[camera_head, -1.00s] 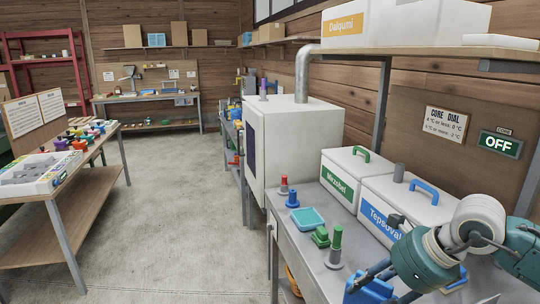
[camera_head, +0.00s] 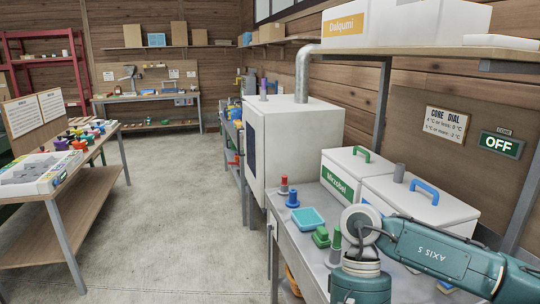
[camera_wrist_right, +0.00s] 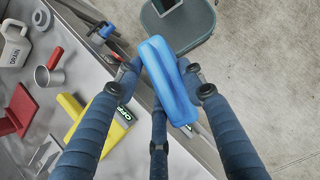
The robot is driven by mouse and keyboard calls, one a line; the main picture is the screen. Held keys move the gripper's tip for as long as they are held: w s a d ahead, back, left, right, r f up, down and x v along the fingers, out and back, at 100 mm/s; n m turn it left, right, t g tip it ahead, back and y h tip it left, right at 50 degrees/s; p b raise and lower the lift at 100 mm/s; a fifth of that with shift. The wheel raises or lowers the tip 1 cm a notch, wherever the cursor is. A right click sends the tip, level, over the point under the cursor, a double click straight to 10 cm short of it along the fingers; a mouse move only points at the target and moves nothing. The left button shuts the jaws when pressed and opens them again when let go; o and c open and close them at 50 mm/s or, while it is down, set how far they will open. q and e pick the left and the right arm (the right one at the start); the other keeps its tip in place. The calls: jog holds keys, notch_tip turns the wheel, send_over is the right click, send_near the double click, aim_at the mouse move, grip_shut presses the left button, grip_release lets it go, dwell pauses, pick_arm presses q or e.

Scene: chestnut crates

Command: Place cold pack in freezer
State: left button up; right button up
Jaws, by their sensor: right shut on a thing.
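My right gripper (camera_wrist_right: 163,80) is shut on a blue, smooth, oblong cold pack (camera_wrist_right: 170,75) in the right wrist view. The pack sits tilted between the dark blue fingers, over the bench's front edge and the floor. In the head view my right arm covers the near bench; its gripper and the pack are out of sight there. No thing in view is labelled as a freezer. A white cabinet (camera_head: 318,150) with a dark front window and a metal pipe stands beyond two lidded white boxes, one green-handled (camera_head: 343,173), one blue-handled (camera_head: 440,207). My left gripper is not in view.
On the metal bench (camera_head: 283,233) are a light-blue tray (camera_head: 308,218) and red, blue and green knobbed pieces. The floor aisle is clear.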

jog(key=shift+s+a+n+h, duration=0.25)
jog(key=shift+s+n+h, duration=0.35)
jog(key=shift+s+n, duration=0.45)
jog(key=shift+d+n, duration=0.2)
jog(key=shift+n, duration=0.15)
jog(key=shift+m+y, duration=0.3)
jog(key=shift+m, duration=0.5)
jog(key=d, duration=0.2)
jog(key=w+d, duration=0.1)
jog(key=d, duration=0.1)
jog(key=shift+d+f, duration=0.1)
jog(key=shift+d, duration=0.2)
jog(key=shift+d, duration=0.15)
